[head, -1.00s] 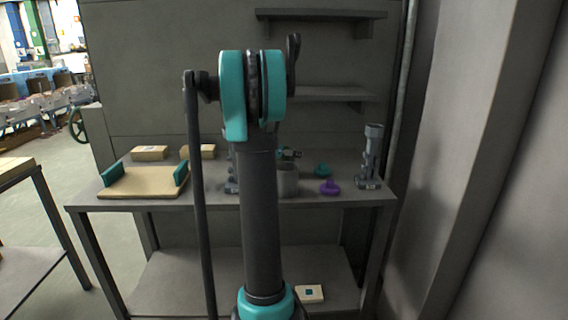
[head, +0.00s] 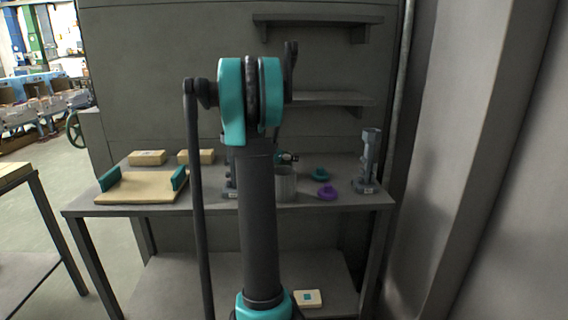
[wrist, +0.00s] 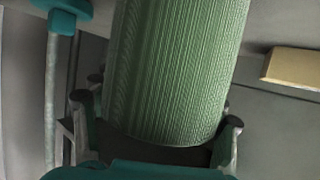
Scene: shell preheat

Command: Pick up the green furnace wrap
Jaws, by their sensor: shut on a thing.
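The green furnace wrap (wrist: 180,70) is a ribbed green cylinder that fills the middle of the wrist view. My gripper (wrist: 155,135) is shut on it, with one dark finger on each side of its lower end. The wrap's upper end runs out of the wrist view. In the head view my own arm stands in front of the bench, and the gripper and wrap do not show there.
Shelves (head: 320,98) hang above. A wall stands right.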

